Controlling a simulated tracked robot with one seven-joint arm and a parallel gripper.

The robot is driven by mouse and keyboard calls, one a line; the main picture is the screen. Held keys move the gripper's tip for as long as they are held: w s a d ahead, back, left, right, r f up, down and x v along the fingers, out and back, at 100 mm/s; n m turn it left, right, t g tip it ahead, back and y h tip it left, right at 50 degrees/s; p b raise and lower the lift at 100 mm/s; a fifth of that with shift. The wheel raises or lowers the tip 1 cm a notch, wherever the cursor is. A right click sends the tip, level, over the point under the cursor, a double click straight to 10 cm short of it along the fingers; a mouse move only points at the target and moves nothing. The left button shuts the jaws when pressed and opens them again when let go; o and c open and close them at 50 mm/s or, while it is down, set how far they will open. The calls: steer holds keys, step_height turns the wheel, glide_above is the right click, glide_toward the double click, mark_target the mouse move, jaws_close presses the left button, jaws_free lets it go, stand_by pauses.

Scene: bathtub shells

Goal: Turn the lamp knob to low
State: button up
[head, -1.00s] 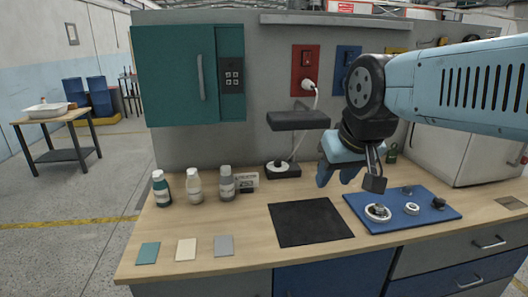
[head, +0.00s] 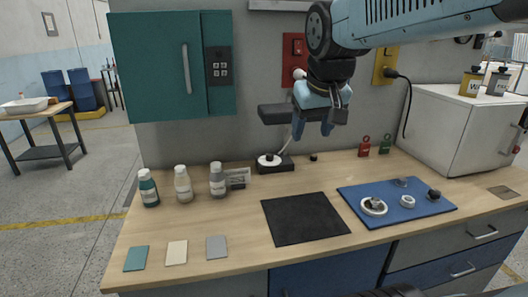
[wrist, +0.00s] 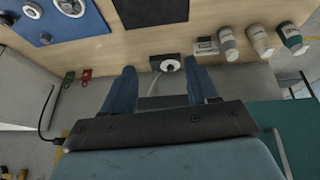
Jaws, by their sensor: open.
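The desk lamp has a dark box base (head: 285,167) at the back of the bench, a thin pale stem, and a dark flat head (head: 278,114). A round white knob (head: 267,161) sits on the base; its setting is too small to read. In the wrist view the base with its white knob (wrist: 167,65) lies between and beyond my fingertips. My gripper (head: 313,128) is open and empty, fingers pointing down. It is in front of the right part of the lamp head, partly hiding it, above and right of the knob in the head view.
Several bottles (head: 183,184) and a small sign stand left of the lamp. A black mat (head: 303,218) and a blue tray (head: 440,205) with round parts lie in front. A teal cabinet (head: 160,70) hangs at left; a white cabinet (head: 440,135) stands at right.

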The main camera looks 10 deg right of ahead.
steer(key=w+r+g, duration=0.1)
steer(key=w+r, duration=0.3)
steer(key=w, duration=1.1)
steer(key=n+g, duration=0.4)
glide_above(270, 154)
step_height(270, 154, down, 15)
steer(key=shift+y, duration=0.3)
step_height(270, 154, down, 14)
steer(key=shift+s+r, duration=0.1)
steer(key=shift+r, duration=0.1)
